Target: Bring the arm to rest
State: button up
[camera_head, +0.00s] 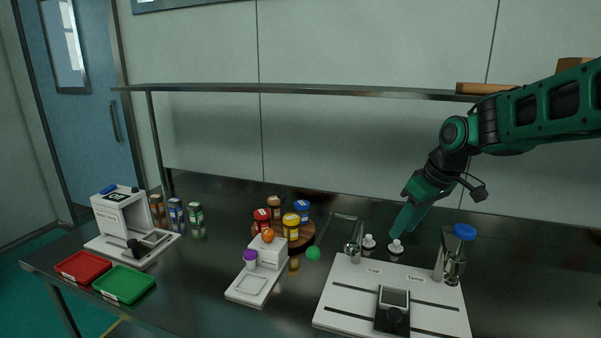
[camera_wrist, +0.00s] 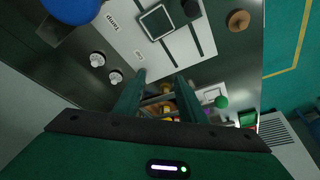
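My gripper (camera_head: 399,232) hangs from my green arm at the right of the head view, fingers pointing down toward the back of the counter. It is behind the white station board and close to two small white-capped bottles (camera_head: 396,247). In the wrist view its two green fingers (camera_wrist: 160,85) stand apart with nothing between them, so it is open. My arm is stretched out above the counter, in front of the shelf.
A round wooden stand (camera_head: 308,240) holds several jars. Red (camera_head: 83,267) and green (camera_head: 124,284) trays lie at left. A shelf (camera_head: 350,92) runs above the counter.

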jog(key=s+d+f+m+g, duration=0.1)
jog(key=s+d+m, duration=0.3)
jog(key=s, duration=0.7)
jog(key=s+d+f+m+g+h, duration=0.1)
jog(key=s+d+f+m, duration=0.2)
jog(key=s, duration=0.9)
jog(key=s+d+f+m+g+h, duration=0.1)
jog(key=s+d+f+m, duration=0.1)
jog(key=s+d+m, duration=0.4)
jog(key=s+d, duration=0.3)
jog(key=s, duration=0.2)
jog(key=shift+s, duration=0.25)
jog(key=shift+d+f, duration=0.1)
jog(key=shift+d, duration=0.05)
